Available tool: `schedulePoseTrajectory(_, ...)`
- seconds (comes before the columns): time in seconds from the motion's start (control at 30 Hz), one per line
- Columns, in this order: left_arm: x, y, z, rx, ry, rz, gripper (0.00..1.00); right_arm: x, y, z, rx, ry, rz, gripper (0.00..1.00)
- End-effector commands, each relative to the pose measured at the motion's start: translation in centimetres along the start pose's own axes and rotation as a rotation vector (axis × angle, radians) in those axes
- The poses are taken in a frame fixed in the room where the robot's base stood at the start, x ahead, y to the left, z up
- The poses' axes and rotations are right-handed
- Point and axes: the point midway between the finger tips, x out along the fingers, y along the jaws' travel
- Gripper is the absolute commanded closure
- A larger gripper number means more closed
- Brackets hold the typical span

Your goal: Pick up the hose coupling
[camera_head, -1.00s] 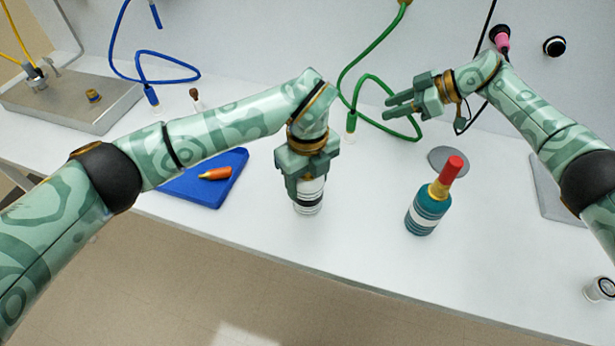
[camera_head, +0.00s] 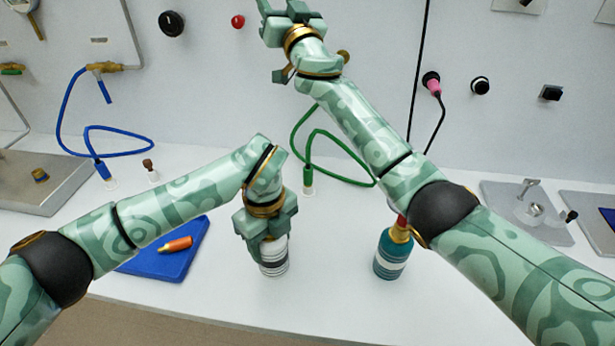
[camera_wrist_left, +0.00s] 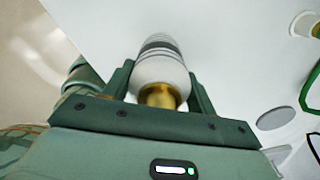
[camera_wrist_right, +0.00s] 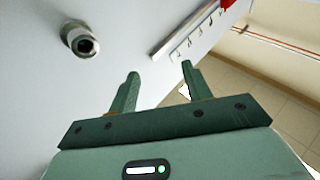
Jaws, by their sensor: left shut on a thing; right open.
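My left gripper (camera_head: 265,228) is shut on a white cylindrical bottle-like thing (camera_head: 273,258) with dark bands, which stands upright on the bench or just above it; I cannot tell which. In the left wrist view the fingers clasp this thing (camera_wrist_left: 160,65) on both sides, and its brass neck shows. My right gripper (camera_head: 288,10) is raised in front of the back wall, open and empty; its spread fingers show in the right wrist view (camera_wrist_right: 160,80). I cannot tell for sure which thing is the hose coupling.
A teal bottle (camera_head: 388,264), partly hidden by my right arm, stands right of the held thing. An orange-tipped piece (camera_head: 177,244) lies on a blue mat (camera_head: 188,262). A blue hose (camera_head: 65,115) and green hose (camera_head: 298,128) hang behind. Bare bench lies between the bottles.

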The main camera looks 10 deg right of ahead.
Motion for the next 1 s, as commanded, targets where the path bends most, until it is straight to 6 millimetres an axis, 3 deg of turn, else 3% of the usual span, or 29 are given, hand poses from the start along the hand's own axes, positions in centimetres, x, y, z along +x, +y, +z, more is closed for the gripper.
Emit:
schedulePoseTrajectory(0.07,0.0,0.0,0.0,0.000,0.000,-0.001,0.73,0.0,0.8,-1.1,0.092,0.009,0.164,0.51)
schedulePoseTrajectory(0.17,0.0,0.0,0.0,0.000,0.000,-0.001,0.73,-1.2,3.1,-0.4,0.183,-0.057,0.392,0.51)
schedulePoseTrajectory(0.27,0.0,0.0,0.0,0.000,0.000,-0.001,0.73,-3.7,5.2,2.6,0.227,-0.223,0.599,0.51)
schedulePoseTrajectory(0.4,0.0,0.0,0.0,0.000,0.000,-0.001,0.73,-9.2,6.7,9.3,0.213,-0.614,0.782,0.51)
schedulePoseTrajectory(0.53,0.0,0.0,0.0,0.000,0.000,-0.001,0.73,-14.8,5.9,14.6,0.160,-1.009,0.781,0.51)
schedulePoseTrajectory(0.7,0.0,0.0,0.0,0.000,0.000,-0.001,0.73,-20.0,4.1,18.0,0.093,-1.363,0.650,0.51)
schedulePoseTrajectory(0.83,0.0,0.0,0.0,0.000,0.000,-0.001,0.73,-21.9,3.4,19.1,0.062,-1.483,0.572,0.51)
schedulePoseTrajectory(1.0,0.0,0.0,0.0,0.000,0.000,-0.001,0.73,-22.6,4.2,21.8,0.049,-1.517,0.553,0.51)
